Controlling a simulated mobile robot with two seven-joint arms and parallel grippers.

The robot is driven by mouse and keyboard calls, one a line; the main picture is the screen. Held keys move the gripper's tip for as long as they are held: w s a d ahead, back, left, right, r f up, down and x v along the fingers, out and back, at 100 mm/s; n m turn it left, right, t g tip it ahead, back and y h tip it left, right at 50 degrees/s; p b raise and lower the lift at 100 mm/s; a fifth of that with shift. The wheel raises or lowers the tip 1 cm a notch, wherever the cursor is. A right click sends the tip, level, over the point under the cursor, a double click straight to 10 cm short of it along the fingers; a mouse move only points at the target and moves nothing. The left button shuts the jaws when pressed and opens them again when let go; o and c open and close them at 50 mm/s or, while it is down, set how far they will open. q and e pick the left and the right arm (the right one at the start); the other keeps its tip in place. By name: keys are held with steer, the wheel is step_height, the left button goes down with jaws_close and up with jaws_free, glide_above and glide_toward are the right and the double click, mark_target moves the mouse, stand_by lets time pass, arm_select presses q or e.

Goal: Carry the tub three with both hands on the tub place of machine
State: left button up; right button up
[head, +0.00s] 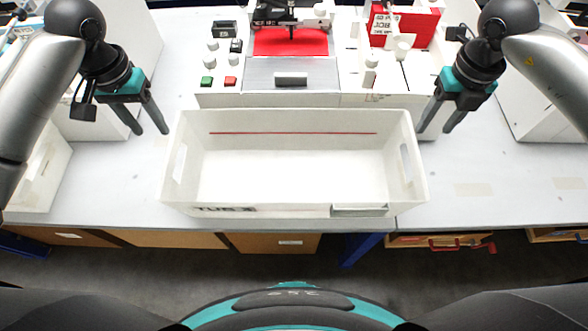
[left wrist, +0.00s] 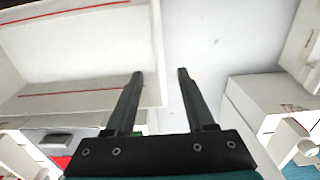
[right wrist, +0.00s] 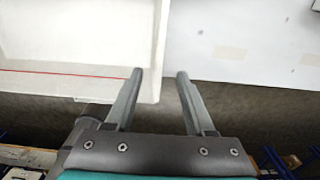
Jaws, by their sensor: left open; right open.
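The white open tub (head: 290,208), with lettering like "TUB 3" on its front wall, stands level near the table's front edge. It looks empty, with a red line along its inner back wall and a handle slot in each end wall. My left gripper (head: 152,132) is open and empty by its left back corner; my right gripper (head: 436,131) is open and empty by its right back corner. In the left wrist view the tub's wall edge (left wrist: 158,60) appears between the fingertips; likewise in the right wrist view (right wrist: 160,50). I cannot tell the fingers' height against the rim.
The machine (head: 370,100) stands right behind the tub, with a red bed (head: 290,42), a grey plate (head: 310,72) and green and red buttons. Another white tub (head: 45,170) is at the far left. The table (head: 500,190) is clear at the right.

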mark_target(169, 153)
arm_select(q)
step_height(169, 153, down, 12)
steer(key=shift+r, duration=0.1)
arm_select(e)
step_height(169, 153, down, 12)
steer(key=shift+r, duration=0.1)
arm_select(q)
jaws_close()
arm_select(e)
jaws_close()
arm_select(q)
steer(key=shift+w, duration=0.1)
arm_select(e)
steer(key=shift+w, duration=0.1)
stand_by(0.6)
